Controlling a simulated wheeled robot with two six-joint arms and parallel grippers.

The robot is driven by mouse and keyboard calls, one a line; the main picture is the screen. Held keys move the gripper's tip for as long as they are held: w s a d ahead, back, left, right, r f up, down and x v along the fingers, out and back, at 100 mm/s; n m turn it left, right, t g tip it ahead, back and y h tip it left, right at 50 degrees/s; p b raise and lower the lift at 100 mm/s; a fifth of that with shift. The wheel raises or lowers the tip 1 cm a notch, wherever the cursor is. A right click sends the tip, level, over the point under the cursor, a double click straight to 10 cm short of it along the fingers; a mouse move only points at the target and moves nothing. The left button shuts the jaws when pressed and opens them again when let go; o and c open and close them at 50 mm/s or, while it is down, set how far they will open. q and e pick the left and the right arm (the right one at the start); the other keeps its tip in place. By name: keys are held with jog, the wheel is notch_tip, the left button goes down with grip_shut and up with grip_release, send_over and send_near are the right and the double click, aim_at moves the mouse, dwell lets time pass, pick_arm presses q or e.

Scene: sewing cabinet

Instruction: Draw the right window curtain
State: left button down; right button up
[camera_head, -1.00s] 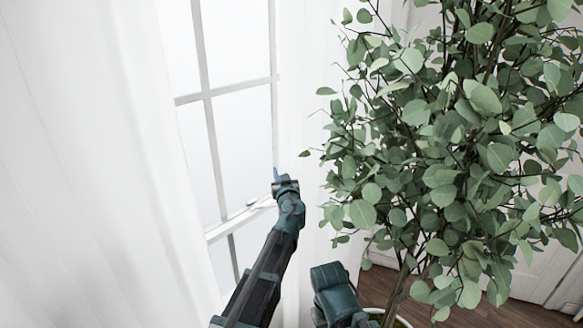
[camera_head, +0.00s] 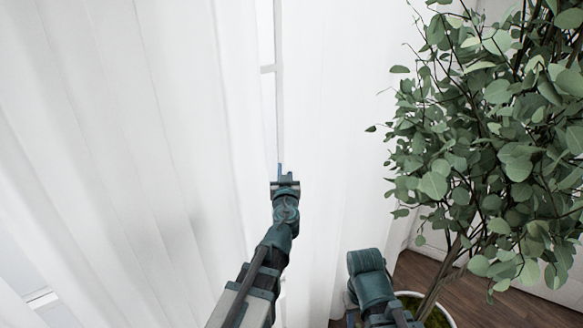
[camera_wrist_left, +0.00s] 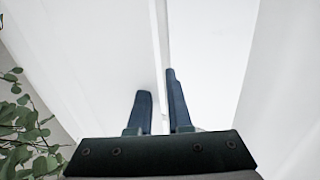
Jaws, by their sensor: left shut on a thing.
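The right window curtain (camera_head: 335,110) is a white hanging cloth to the right of the narrow window gap. My left gripper (camera_head: 283,170) is at its left edge, shut on the curtain. In the left wrist view, the two dark fingers (camera_wrist_left: 160,105) stand close together over the white cloth (camera_wrist_left: 80,60); the exact pinched fold is hard to see. The left curtain (camera_head: 130,130) hangs in broad white folds close on the left. Part of my right arm shows low in the head view, but its gripper is not visible.
A thin strip of window frame (camera_head: 268,69) shows between the curtains. A leafy plant (camera_head: 500,150) in a white pot (camera_head: 440,308) stands at the right, close to the right curtain. Wood floor (camera_head: 525,300) shows beyond it.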

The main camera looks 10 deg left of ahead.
pick_arm(q)
jog(key=shift+s+a, duration=0.1)
jog(key=shift+s, duration=0.1)
jog(key=c, duration=1.3)
grip_release()
jog(key=o, duration=0.4)
jog(key=shift+s+a, duration=0.1)
jog(key=shift+o, duration=0.2)
